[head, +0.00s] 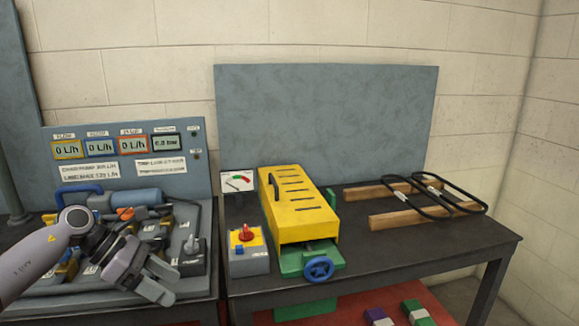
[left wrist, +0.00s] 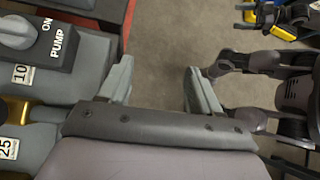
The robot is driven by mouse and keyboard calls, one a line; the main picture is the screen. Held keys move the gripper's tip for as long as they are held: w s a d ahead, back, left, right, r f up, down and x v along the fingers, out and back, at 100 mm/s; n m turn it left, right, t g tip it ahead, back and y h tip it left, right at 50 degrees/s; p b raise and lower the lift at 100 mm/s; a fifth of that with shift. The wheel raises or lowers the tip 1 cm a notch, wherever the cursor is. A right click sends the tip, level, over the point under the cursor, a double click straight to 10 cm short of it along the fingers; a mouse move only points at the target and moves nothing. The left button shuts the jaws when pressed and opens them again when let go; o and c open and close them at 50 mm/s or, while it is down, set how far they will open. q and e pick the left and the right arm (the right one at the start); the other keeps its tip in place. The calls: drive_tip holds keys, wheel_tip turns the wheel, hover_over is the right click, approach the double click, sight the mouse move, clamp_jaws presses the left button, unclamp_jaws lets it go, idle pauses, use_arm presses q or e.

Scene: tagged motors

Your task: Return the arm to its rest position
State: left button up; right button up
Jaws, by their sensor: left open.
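My left gripper (head: 166,284) is open and empty, over the front right part of the grey pump panel (head: 100,287) in the head view. Its arm (head: 35,262) comes in from the left edge. In the left wrist view its two fingers (left wrist: 160,88) stand apart with only floor between them. A dark grey switch box (head: 192,256) stands just right of the gripper, apart from it in the head view. The left wrist view shows its knob with the labels ON and PUMP (left wrist: 55,45). My right gripper does not show clearly in either view.
A red and yellow switch box (head: 249,255) and a yellow slotted cover (head: 300,208) with a blue handwheel (head: 319,269) stand on the dark table (head: 420,246). Black belts (head: 440,197) lie over wooden bars at the right. A red lower shelf (head: 440,300) is below.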

use_arm(q)
drive_tip(key=s+d+f+n+t+h+p, duration=0.1)
drive_tip(key=s+d+n+t+h, duration=0.25)
drive_tip(key=d+n, duration=0.45)
drive_tip(key=s+d+f+n+t+h+p, duration=0.1)
drive_tip(key=s+d+n+t+h, duration=0.2)
drive_tip(key=d+n+t+h, duration=0.35)
drive_tip(key=s+a+f+n+y, duration=0.3)
drive_tip(key=s+f+n+y, duration=0.2)
drive_tip(key=n, duration=0.6)
drive_tip(key=s+a+f+n+y+p, duration=0.1)
drive_tip(key=s+a+f+n+y, duration=0.2)
drive_tip(key=s+f+n+y, duration=0.3)
drive_tip(key=s+a+f+n+y+p, duration=0.1)
drive_tip(key=s+a+f+n+y, duration=0.3)
drive_tip(key=n, duration=1.2)
drive_tip(key=s+f+y, duration=0.1)
drive_tip(key=s+f, duration=0.2)
drive_tip(key=s, duration=0.1)
drive_tip(key=shift+s+f+g+y, duration=0.2)
drive_tip(key=shift+f+g+y, duration=0.1)
drive_tip(key=shift+f+y, duration=0.1)
drive_tip(key=shift+n, duration=0.25)
